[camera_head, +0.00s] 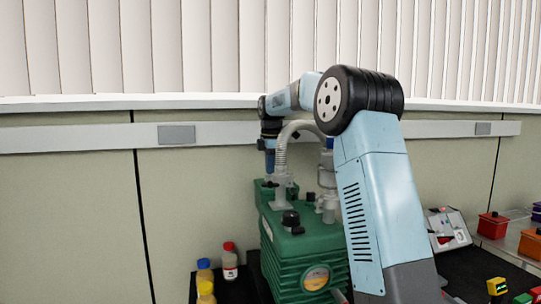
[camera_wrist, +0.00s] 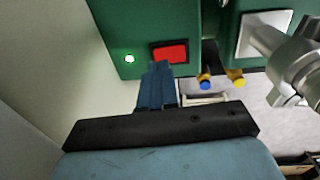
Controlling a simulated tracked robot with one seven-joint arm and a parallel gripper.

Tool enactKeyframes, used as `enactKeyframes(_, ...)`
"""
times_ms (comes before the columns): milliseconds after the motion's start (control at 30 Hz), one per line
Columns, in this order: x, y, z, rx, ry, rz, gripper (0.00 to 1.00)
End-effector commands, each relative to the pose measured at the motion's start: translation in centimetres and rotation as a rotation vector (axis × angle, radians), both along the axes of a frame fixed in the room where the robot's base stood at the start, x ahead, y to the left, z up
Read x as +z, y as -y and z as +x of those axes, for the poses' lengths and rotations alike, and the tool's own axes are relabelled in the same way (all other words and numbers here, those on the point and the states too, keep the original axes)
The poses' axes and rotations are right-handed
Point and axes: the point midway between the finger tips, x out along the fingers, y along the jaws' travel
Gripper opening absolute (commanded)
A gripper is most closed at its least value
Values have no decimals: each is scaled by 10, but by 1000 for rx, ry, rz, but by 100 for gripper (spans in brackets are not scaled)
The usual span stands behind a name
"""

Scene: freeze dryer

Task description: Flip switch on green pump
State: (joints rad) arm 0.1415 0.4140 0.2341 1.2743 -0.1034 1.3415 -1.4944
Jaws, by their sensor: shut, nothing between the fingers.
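The green pump (camera_head: 292,252) stands on the dark bench in the head view, partly hidden behind my arm. In the wrist view its green face (camera_wrist: 120,25) fills the top. A red switch (camera_wrist: 170,52) sits on that face, with a small lit white-green spot (camera_wrist: 129,59) to its left. My gripper (camera_wrist: 158,68) is shut and empty, its blue fingertips just below the switch in the picture and overlapping its lower edge. I cannot tell whether they touch it. In the head view my gripper is behind the pump, and its fingertips are hidden.
A grey hose (camera_head: 283,150) rises from the pump. Bottles (camera_head: 229,262) stand left of it. A wall is close behind. Coloured boxes (camera_head: 492,225) are at the right.

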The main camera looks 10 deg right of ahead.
Motion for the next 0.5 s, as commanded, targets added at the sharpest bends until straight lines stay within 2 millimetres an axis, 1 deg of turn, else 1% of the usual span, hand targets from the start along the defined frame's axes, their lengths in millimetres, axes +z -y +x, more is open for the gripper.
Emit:
enactKeyframes(33, -7, 1, 0, -1, -3, 0, 0)
enactKeyframes(200, -23, 1, 2, -1, -2, 0, 0)
enactKeyframes(333, -28, 1, 3, -1, 0, 0, 0)
enactKeyframes(500, -29, 1, 4, -1, 0, 0, 0)
